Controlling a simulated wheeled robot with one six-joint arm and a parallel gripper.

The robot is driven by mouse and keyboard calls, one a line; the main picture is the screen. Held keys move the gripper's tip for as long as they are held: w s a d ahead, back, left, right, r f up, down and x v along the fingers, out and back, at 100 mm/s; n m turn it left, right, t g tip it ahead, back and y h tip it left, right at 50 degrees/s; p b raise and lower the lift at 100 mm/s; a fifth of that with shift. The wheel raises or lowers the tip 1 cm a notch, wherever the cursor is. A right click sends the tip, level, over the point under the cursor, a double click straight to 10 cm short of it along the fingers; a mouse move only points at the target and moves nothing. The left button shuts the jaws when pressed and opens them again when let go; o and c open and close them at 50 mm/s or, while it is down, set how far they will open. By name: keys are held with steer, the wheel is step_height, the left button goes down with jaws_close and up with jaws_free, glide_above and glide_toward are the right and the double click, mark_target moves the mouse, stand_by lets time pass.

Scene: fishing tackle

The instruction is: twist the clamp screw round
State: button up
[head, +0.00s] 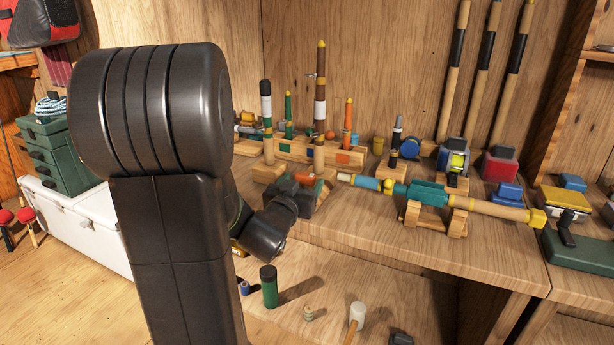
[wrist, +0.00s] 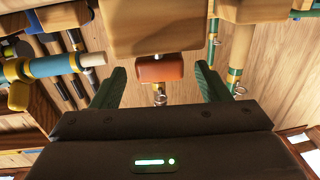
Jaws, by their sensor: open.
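An orange-red block-shaped knob (wrist: 160,70), which looks like the head of the clamp screw, shows in the wrist view. A short pale metal stem joins it to a wooden block (wrist: 155,28). My gripper (wrist: 161,76) is open, with one dark green finger on each side of the knob and a visible gap on both sides. In the head view an orange piece (head: 304,178) shows by my gripper (head: 312,188), partly hidden by it. My arm hides much of the bench behind it.
A teal and wood rod piece (head: 428,193) lies across wooden cradles to the right. A wooden rack (head: 348,157) with upright floats stands behind my gripper. A green cylinder (head: 269,287) and a mallet (head: 356,315) are on the lower surface. Rods with guide rings (wrist: 238,60) are close to my right finger.

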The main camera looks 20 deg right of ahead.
mark_target(303, 181)
steer(key=shift+x, duration=2.35)
